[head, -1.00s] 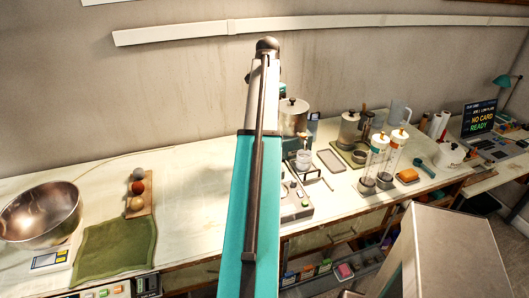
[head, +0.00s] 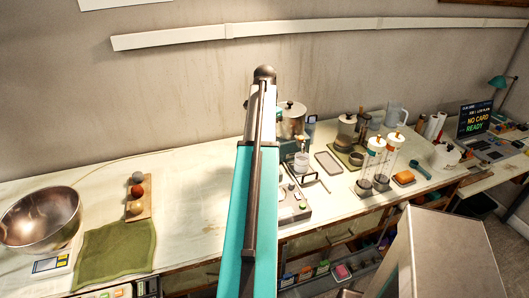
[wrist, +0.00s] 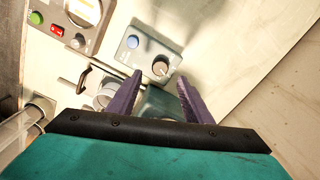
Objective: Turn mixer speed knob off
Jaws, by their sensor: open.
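In the wrist view a round knob (wrist: 160,68) with a dark face and a pale pointer mark sits on a blue-grey control panel (wrist: 146,52), with a blue button (wrist: 133,41) to its upper left. My gripper (wrist: 160,77) is open, its two purple fingers apart and empty. In the picture the fingertips lie on either side of the knob's lower edge; I cannot tell how far above the panel they are. In the head view my arm hides the gripper and the knob.
A second device with a red switch (wrist: 57,30) lies at the wrist view's upper left. In the head view a steel bowl (head: 41,217) and green cloth (head: 115,248) stand left. Clear cylinders (head: 370,165) and a grey tray (head: 328,162) stand right of my arm.

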